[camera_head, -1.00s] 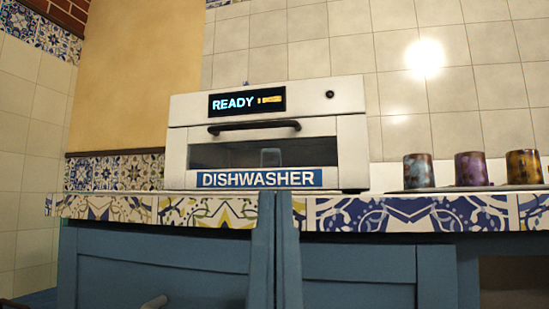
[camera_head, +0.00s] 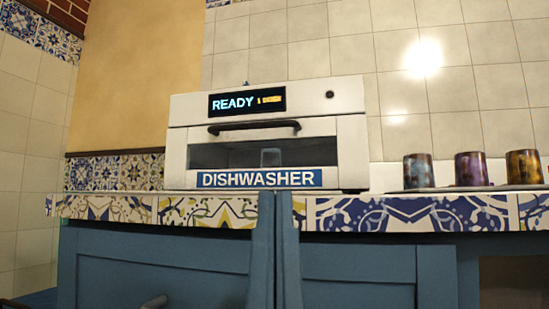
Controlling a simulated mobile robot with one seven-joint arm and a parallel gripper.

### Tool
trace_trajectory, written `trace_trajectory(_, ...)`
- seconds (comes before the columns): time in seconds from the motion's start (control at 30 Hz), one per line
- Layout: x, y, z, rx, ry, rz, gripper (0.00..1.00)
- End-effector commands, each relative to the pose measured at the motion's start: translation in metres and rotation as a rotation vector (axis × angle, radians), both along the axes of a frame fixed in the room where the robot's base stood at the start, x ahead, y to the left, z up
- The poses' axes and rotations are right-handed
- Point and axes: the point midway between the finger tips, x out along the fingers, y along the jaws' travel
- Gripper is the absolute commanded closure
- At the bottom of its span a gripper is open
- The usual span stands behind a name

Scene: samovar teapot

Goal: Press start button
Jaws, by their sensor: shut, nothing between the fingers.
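A white countertop dishwasher (camera_head: 180,150) stands on the tiled counter, with a blue DISHWASHER label (camera_head: 262,178) along its lower front. Its dark display (camera_head: 247,101) reads READY in light blue, with a small yellow mark beside it. A small dark round button (camera_head: 329,94) sits at the upper right of the front, with no readable marking. The door with its dark bar handle (camera_head: 254,127) looks shut. A pale cup-like shape (camera_head: 270,157) shows faintly behind the door window. My gripper is not in view, so its place relative to the button cannot be told.
Several patterned cups, including a purple one (camera_head: 471,169), stand on the counter right of the dishwasher. The patterned counter edge (camera_head: 400,214) runs across the front, above blue cabinets (camera_head: 360,262). The space before the button looks clear.

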Motion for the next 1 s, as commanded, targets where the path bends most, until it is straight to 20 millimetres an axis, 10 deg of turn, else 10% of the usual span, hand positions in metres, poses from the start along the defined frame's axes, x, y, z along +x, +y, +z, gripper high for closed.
trace_trajectory(0.47, 0.0, 0.0, 0.014, 0.0, 0.0, 0.0, 1.0)
trace_trajectory(1.0, 0.0, 0.0, 0.179, 0.004, 0.0, 0.006, 1.0)
